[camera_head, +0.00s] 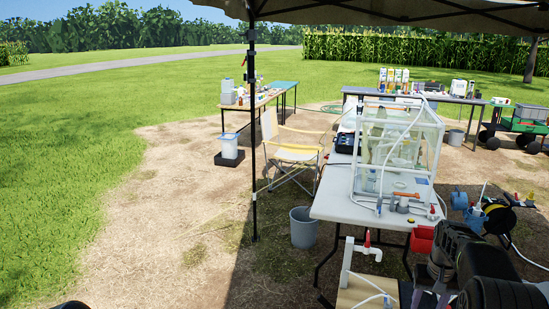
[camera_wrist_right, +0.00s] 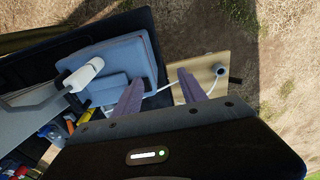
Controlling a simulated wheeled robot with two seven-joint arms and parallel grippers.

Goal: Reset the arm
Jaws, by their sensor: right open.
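My right gripper (camera_wrist_right: 158,85) is open in the right wrist view, with its two purplish fingers spread apart and nothing between them. Below the fingers, in the scene, are a blue-grey padded case (camera_wrist_right: 112,65) and a tan board (camera_wrist_right: 205,78) with a white tube across it. I cannot tell how far the fingers are from them. In the head view my dark right arm fills the lower right corner, and its fingertips cannot be made out. My left gripper is not in view; only a dark sliver shows at the bottom left edge.
A white table (camera_head: 335,205) carries a clear glove box (camera_head: 398,150) with tubing. A white pipe fitting (camera_head: 348,262) stands close in front. A grey bucket (camera_head: 303,228), a folding chair (camera_head: 292,153) and a canopy pole (camera_head: 253,120) stand to the left. Bare ground farther left is open.

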